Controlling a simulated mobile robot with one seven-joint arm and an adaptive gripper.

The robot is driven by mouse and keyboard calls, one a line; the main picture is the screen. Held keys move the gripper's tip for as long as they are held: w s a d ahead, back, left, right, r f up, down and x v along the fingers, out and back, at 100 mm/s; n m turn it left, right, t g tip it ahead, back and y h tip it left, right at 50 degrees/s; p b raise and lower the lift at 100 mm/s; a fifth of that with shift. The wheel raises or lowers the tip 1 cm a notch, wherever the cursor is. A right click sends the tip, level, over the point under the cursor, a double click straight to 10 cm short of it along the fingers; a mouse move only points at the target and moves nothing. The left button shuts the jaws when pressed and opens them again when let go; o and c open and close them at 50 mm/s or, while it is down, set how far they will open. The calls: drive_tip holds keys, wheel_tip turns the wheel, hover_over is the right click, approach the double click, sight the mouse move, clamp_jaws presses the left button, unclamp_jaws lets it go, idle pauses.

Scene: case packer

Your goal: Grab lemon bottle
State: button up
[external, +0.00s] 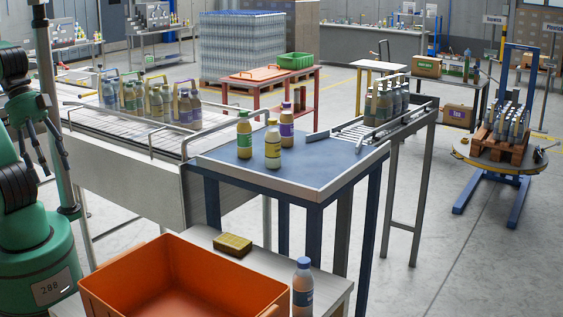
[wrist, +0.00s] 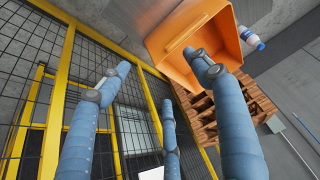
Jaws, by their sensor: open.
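Three bottles stand upright on the blue table in the external view. The one in front has a yellow label and yellow cap and looks like the lemon bottle (external: 273,146). A green-label bottle (external: 244,137) stands to its left and a purple-label bottle (external: 286,125) behind it to the right. My gripper (external: 40,163) is at the far left, well apart from these bottles. In the wrist view its blue fingers (wrist: 160,75) are spread open with nothing between them. The lemon bottle does not show in the wrist view.
A conveyor (external: 90,118) carries several bottles at left. The blue table (external: 318,157) has a raised front edge. The wrist view shows a yellow mesh fence (wrist: 50,135).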

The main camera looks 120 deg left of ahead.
drive_tip(key=w+a+r+n+g+p, duration=0.1)
drive_tip(key=w+a+r+n+p, duration=0.25)
drive_tip(key=w+a+n, duration=0.5)
drive_tip(key=w+a+r+n+g+y+p, duration=0.15)
drive_tip(key=w+a+r+n, duration=0.35)
drive_tip(key=a, duration=0.6)
drive_tip(key=w+a+r+n+g+p, duration=0.1)
drive_tip(key=w+a+r+n+p, duration=0.4)
drive_tip(key=w+a, duration=0.4)
drive_tip(key=w+a+f+n+g+p, duration=0.1)
drive_tip(key=a+f+n+p, duration=0.15)
drive_tip(key=a+n, duration=1.3)
drive_tip(key=s+a+f+n+p, duration=0.1)
drive_tip(key=s+a+f, duration=0.1)
drive_tip(key=a, duration=0.7)
drive_tip(key=s+a+f+n+h+p, duration=0.1)
drive_tip(key=s+a+f, duration=0.1)
drive_tip(key=a, duration=0.8)
drive_tip(key=s+a+f+g+p, duration=0.1)
drive_tip(key=s+a+f, duration=0.2)
drive_tip(key=a, duration=0.6)
drive_tip(key=shift+a+f+n+h, duration=0.15)
drive_tip(key=shift+f+n+h, duration=0.1)
drive_tip(key=shift+f+n, duration=0.25)
drive_tip(key=shift+s+a+f+p, duration=0.25)
drive_tip(key=shift+f+p, duration=0.05)
